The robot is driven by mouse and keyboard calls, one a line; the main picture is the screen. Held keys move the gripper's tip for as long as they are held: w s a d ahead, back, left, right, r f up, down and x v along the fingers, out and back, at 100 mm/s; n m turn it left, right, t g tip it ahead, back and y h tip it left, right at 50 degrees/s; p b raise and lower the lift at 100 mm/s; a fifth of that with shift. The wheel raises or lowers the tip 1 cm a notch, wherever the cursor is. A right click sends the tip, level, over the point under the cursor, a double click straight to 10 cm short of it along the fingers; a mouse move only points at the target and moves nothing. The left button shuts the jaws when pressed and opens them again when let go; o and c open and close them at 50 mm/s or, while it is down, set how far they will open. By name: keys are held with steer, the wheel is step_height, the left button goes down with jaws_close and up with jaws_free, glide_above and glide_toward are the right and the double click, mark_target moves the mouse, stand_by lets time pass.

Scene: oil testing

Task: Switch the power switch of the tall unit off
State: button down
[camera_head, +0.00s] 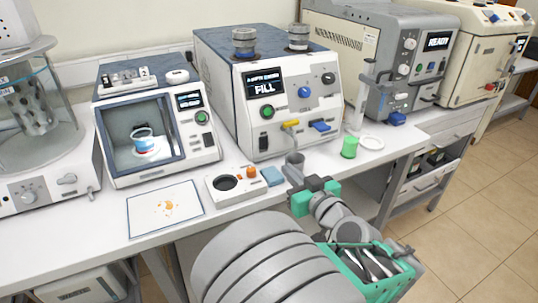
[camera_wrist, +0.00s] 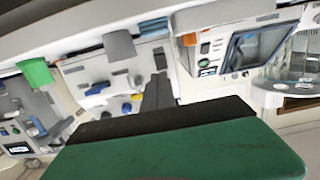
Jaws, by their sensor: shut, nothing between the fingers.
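The white unit with the FILL display (camera_head: 270,92) stands mid-bench, with a green button, a blue knob, a black knob, a yellow lever (camera_head: 290,124) and a blue lever on its front. A grey unit with the READY display (camera_head: 375,60) stands to its right. I cannot tell for sure which one is the tall unit, or which control is its power switch. My gripper (camera_head: 294,174) is shut and empty at the bench's front edge, before the FILL unit and apart from it. Its dark fingers (camera_wrist: 158,92) also show in the wrist view, which looks upside down.
A grey cup (camera_head: 295,158) stands just beyond my fingers, a green cup (camera_head: 349,147) to the right. A white device with a round hole (camera_head: 238,184) and a blue block (camera_head: 272,176) lie left. A chamber unit (camera_head: 155,125) stands behind a stained sheet (camera_head: 190,217).

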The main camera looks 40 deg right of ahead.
mark_target(265, 147)
steer(key=p+x, duration=0.2)
steer(key=x, duration=1)
